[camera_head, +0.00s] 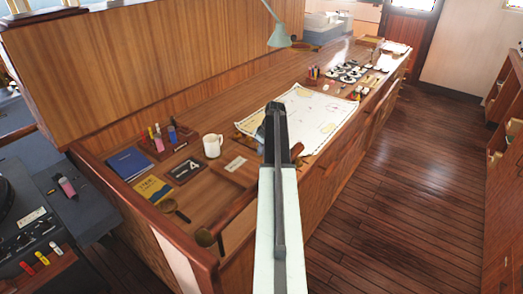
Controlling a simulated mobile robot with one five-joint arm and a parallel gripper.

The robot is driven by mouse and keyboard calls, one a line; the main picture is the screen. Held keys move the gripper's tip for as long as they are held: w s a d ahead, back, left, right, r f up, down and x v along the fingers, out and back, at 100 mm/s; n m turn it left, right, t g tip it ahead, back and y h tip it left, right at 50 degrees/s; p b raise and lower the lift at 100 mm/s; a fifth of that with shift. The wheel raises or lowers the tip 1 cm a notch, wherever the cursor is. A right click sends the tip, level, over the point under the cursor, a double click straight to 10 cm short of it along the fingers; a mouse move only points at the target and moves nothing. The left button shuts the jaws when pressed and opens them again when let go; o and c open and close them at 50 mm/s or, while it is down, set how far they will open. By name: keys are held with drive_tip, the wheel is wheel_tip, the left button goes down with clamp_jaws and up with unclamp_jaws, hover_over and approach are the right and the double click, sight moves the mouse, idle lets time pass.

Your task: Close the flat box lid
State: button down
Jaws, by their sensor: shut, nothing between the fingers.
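My white arm reaches up the middle of the view, and my dark gripper (276,112) is at its far end, shut and empty. It appears over the desk, in front of the chart's left part. A flat wooden box or tray (232,176) with a pale label lies on the desk just left of my arm. A smaller dark flat piece with a white label (186,171) lies farther left. I cannot tell which of these is the flat box, or how its lid stands. My arm hides part of the desk there.
A white mug (212,146) stands behind the flat pieces. A blue book (129,163), a yellow book (153,189) and a bottle rack (168,143) are at the left. A large chart (315,115) covers the desk's middle. The wooden floor (410,190) at the right is clear.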

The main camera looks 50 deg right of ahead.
drive_tip(key=shift+s+a+r+p, duration=0.15)
drive_tip(key=shift+r+p, duration=0.15)
drive_tip(key=shift+p, duration=0.15)
drive_tip(key=w+p+v, duration=0.1)
drive_tip(key=p+v, duration=1.2)
drive_tip(key=shift+d+r, duration=0.3)
drive_tip(key=shift+d, duration=0.2)
drive_tip(key=shift+w, duration=0.1)
